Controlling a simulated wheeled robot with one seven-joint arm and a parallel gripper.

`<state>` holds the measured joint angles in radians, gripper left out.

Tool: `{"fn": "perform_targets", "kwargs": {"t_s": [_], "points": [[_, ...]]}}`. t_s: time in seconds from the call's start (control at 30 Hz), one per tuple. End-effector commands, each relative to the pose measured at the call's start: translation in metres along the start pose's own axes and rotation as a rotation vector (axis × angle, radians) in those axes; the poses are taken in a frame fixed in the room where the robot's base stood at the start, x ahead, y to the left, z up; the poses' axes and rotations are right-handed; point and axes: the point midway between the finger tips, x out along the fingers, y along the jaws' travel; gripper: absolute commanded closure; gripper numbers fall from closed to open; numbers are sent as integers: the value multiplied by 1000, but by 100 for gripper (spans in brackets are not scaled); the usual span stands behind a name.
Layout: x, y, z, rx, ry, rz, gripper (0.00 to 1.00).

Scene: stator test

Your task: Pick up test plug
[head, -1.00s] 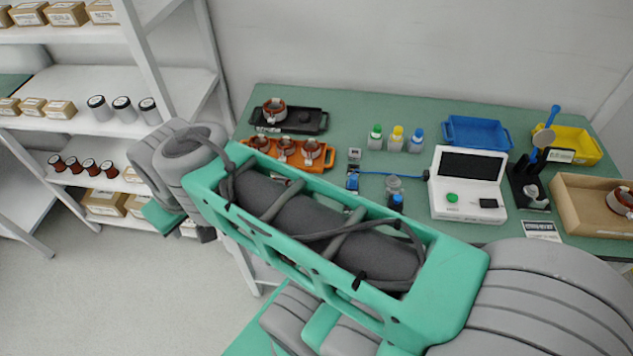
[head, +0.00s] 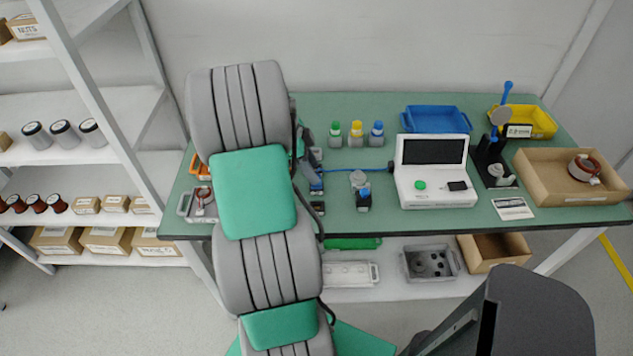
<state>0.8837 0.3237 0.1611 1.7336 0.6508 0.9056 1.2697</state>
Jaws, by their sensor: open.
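The test plug (head: 316,181) appears to be the small blue and dark piece at the left end of a blue cable (head: 355,170) on the green table. The cable runs right to the white tester (head: 435,172), which has a dark screen and a green button. My grey and green arm rises in front of the table's left part, just left of the plug, and hides part of that area. I cannot make out my gripper's fingers in this view. A small grey cylinder and a blue-topped item (head: 363,197) stand right of the plug.
Bottles with green, yellow and blue caps (head: 356,134) stand behind the cable. A blue tray (head: 436,120), a yellow bin (head: 530,121), a black holder (head: 490,170) and a cardboard box (head: 540,188) are to the right. A white shelf (head: 75,120) stands left. My arm partly covers an orange tray.

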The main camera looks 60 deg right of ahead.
Motion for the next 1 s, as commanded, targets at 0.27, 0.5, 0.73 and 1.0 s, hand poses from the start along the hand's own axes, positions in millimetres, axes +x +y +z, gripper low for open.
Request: {"fn": "perform_targets", "kwargs": {"t_s": [0.27,0.5,0.73,1.0], "points": [[36,1,0,-2,-1,0,56],[36,1,0,-4,-1,-1,62],[36,1,0,-4,-1,0,81],[36,2,0,-5,-1,0,100]]}}
